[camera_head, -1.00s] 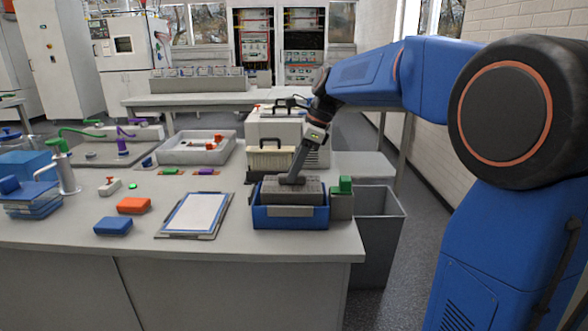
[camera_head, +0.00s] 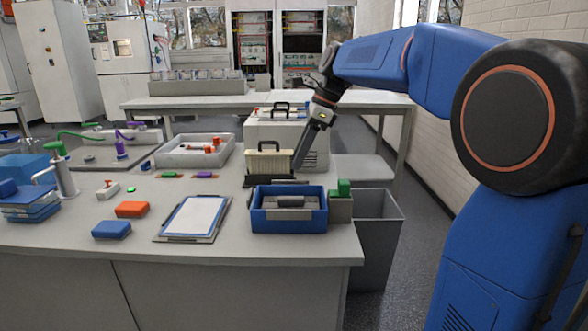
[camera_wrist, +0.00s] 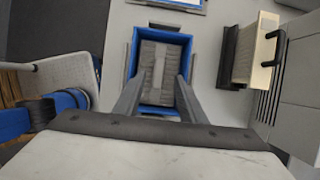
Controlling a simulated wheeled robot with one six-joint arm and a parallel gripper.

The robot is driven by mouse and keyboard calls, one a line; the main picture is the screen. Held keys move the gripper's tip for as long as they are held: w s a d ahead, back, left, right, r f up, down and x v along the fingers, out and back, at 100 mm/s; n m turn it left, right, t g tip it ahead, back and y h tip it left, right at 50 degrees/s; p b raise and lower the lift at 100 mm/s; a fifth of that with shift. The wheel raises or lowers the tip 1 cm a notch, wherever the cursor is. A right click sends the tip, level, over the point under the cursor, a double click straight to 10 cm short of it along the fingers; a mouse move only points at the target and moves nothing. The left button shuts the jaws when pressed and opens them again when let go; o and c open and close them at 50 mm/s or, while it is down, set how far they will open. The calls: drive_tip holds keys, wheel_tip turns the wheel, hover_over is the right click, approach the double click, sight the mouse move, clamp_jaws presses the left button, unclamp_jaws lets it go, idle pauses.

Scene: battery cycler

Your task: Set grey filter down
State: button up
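The grey filter (camera_head: 291,201), a dark block with a lighter bar on top, lies inside the blue bin (camera_head: 289,223). In the wrist view the filter (camera_wrist: 160,68) sits within the walls of the blue bin (camera_wrist: 158,110). My gripper (camera_head: 298,170) is above and behind the bin, apart from the filter. In the wrist view my gripper (camera_wrist: 159,82) has its two fingers spread, with nothing held between them. The lower part of the filter is hidden by the bin's front wall.
A cream pleated block (camera_head: 269,163) with a black handle stands behind the bin. A green block (camera_head: 344,187) is at its right. A clipboard (camera_head: 194,217) lies to the left. A grey waste bin (camera_head: 378,240) stands beyond the table's right edge.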

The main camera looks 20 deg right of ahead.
drive_tip(key=v, duration=0.6)
drive_tip(key=shift+r, duration=0.4)
